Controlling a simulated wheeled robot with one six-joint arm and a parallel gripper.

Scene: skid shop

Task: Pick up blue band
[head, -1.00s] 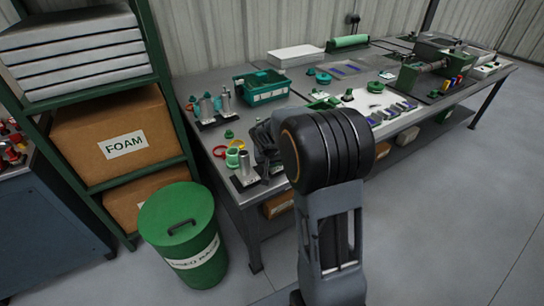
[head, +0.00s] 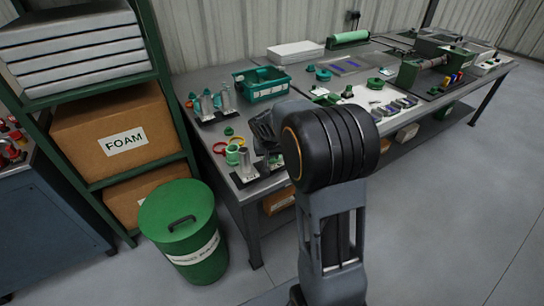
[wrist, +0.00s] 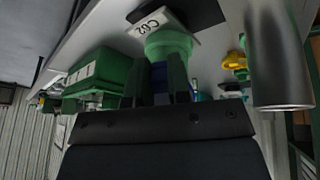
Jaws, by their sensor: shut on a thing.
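The blue band (wrist: 160,72) shows as a small dark blue patch between the two dark fingers of my gripper (wrist: 160,82) in the wrist view. My gripper is shut on it. Most of the band is hidden by the fingers, and a green round piece (wrist: 168,45) shows just beyond them. I cannot tell whether the band touches that piece. In the head view my gripper (head: 264,130) is over the near left end of the bench (head: 245,190), partly hidden by my arm, and the blue band cannot be made out there.
A metal cylinder (wrist: 280,55) stands close to the right of the fingers in the wrist view. Red (head: 219,148) and yellow (head: 239,141) rings lie nearby on the bench. A green bin (head: 262,84) is behind. Foam shelving and a green drum (head: 178,235) flank the bench's left.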

